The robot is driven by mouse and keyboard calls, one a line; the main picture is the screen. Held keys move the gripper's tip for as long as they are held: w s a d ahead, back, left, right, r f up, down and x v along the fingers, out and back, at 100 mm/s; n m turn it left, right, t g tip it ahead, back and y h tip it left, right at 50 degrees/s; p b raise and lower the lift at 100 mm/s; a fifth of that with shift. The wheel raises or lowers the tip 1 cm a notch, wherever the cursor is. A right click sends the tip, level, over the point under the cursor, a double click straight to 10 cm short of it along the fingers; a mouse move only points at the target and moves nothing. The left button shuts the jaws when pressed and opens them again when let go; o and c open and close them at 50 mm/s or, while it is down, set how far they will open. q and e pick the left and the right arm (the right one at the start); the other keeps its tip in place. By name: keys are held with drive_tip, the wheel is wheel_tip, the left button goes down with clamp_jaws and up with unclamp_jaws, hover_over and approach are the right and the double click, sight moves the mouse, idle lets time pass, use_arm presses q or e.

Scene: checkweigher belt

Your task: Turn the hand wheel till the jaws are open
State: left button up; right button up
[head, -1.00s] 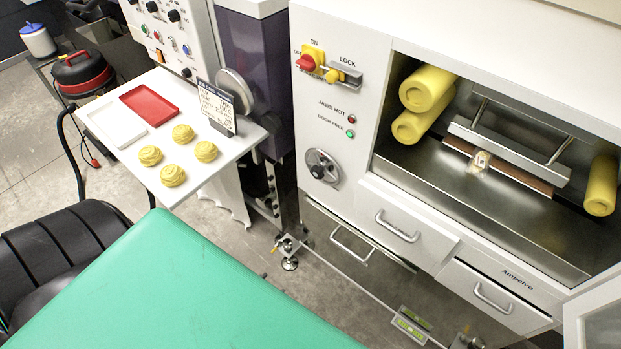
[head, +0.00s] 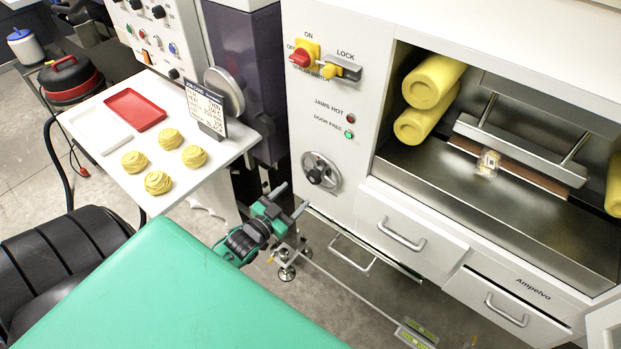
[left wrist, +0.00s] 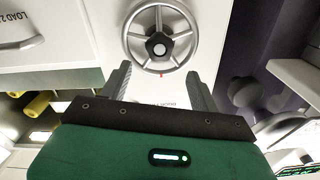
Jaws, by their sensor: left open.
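The hand wheel (head: 321,172) is a grey spoked wheel with a dark hub, on the white cabinet front below the indicator lamps. It also shows in the left wrist view (left wrist: 160,45), just beyond my fingers. My left gripper (head: 293,197) is open and empty, below and left of the wheel and apart from it. Its two fingers also show in the left wrist view (left wrist: 158,82), spread below the wheel rim. The jaws are a metal bar (head: 512,148) and a brown strip (head: 540,182) in the cabinet opening. A small clear packet (head: 488,163) lies at them. My right gripper is out of view.
The green lamp (head: 349,134) by "DOOR FREE" looks lit; the "JAWS HOT" lamp (head: 351,118) looks dark red. A red and yellow switch (head: 304,54) sits above. A white shelf (head: 190,185) with several yellow swirls is at left. A green surface (head: 170,290) lies in front.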

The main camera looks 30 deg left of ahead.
sight(312, 180)
use_arm(q)
drive_tip(key=w, duration=0.2)
drive_tip(key=w+p, duration=0.1)
drive_tip(key=w, duration=0.4)
drive_tip(key=shift+w+d, duration=0.3)
drive_tip(key=shift+d, duration=0.05)
drive_tip(key=shift+w+p, duration=0.3)
drive_tip(key=shift+w, duration=0.2)
drive_tip(key=shift+c, duration=0.4)
clamp_jaws()
